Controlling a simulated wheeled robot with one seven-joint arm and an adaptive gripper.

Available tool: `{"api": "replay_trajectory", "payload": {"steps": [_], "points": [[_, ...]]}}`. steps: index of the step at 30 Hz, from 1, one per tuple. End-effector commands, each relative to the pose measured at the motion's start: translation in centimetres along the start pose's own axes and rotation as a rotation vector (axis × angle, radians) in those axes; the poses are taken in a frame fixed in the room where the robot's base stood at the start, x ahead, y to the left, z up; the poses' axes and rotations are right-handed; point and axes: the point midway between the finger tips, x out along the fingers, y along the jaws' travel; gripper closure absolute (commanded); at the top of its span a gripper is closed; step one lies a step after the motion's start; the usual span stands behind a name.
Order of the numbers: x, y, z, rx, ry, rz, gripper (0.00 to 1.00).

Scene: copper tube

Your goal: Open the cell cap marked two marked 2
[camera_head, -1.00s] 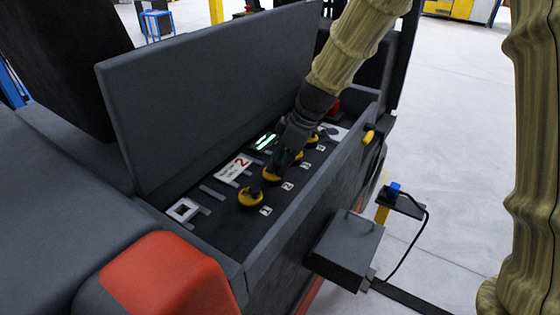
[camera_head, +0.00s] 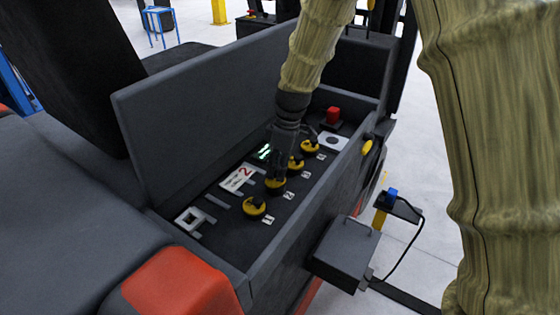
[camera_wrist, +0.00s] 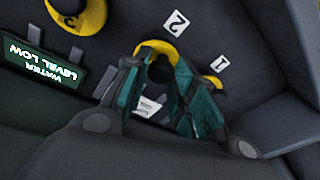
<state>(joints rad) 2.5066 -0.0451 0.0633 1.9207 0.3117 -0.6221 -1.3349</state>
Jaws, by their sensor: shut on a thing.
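The cell cap marked 2 is a yellow disc with a black knob (camera_wrist: 152,47), beside a white label "2" (camera_wrist: 177,22) in the wrist view. My gripper (camera_wrist: 165,88) is shut on the knob, with a teal-padded finger on either side. In the head view, my gripper (camera_head: 277,176) reaches down onto this yellow cap (camera_head: 274,186), second from the near end of the row. The cap still appears seated on the dark battery top. The fingers hide part of its knob.
The cap marked 1 (camera_head: 254,207) is close on the near side, and other yellow caps (camera_head: 296,162) are beyond. A raised dark lid (camera_head: 210,110) and the front wall (camera_head: 330,195) border the bay. A lit "water level low" sign (camera_wrist: 45,68) is nearby.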

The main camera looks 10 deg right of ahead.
Motion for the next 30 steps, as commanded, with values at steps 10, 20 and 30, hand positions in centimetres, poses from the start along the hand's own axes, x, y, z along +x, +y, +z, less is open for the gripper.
{"api": "replay_trajectory", "payload": {"steps": [10, 20, 30], "points": [[-0.8, 0.4, -1.3, 0.022, -0.157, -0.058, 0.98], [-0.8, 0.6, -1.8, 0.038, -0.238, -0.09, 0.98], [-0.7, 0.7, -1.9, 0.039, -0.251, -0.094, 0.98]]}}
